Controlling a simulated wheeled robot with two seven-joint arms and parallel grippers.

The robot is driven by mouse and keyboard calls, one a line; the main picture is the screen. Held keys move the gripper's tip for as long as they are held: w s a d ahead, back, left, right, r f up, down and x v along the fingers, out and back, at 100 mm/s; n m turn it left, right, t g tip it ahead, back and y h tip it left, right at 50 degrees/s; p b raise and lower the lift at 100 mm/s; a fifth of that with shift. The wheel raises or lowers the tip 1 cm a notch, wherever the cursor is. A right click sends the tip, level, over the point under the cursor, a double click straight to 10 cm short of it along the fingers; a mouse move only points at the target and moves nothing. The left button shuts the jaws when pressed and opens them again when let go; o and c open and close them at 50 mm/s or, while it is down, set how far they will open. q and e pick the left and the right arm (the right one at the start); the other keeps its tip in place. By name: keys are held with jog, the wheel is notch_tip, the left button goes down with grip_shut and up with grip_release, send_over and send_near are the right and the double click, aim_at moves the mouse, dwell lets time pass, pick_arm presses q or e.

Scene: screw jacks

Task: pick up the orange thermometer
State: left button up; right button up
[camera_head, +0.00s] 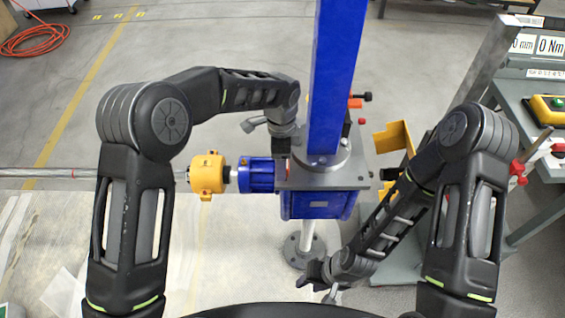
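A small orange part (355,103) shows just right of the blue column, beside a black and red piece. It is too small and too covered for me to tell whether it is the orange thermometer. My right gripper (319,288) hangs low in front of the screw jack, near the floor flange. Its fingers look spread, with nothing seen between them. My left gripper (268,132) is left of the blue column, above the blue coupling. Its fingers are partly hidden by its wrist, so I cannot tell how they stand.
The blue screw jack (318,205) with its tall blue column (337,70) stands in the middle. A yellow coupling (207,174) and a long shaft (45,173) run left. A yellow bracket (393,137) is right of the column. A bench with a yellow box (546,108) stands far right.

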pick_arm(q)
jog(key=c, duration=1.3)
jog(key=shift+o, duration=0.2)
notch_tip(320, 180, up, 10)
jog(key=shift+f+b, duration=0.25)
jog(key=shift+b, duration=0.75)
jog(key=shift+r, duration=0.3)
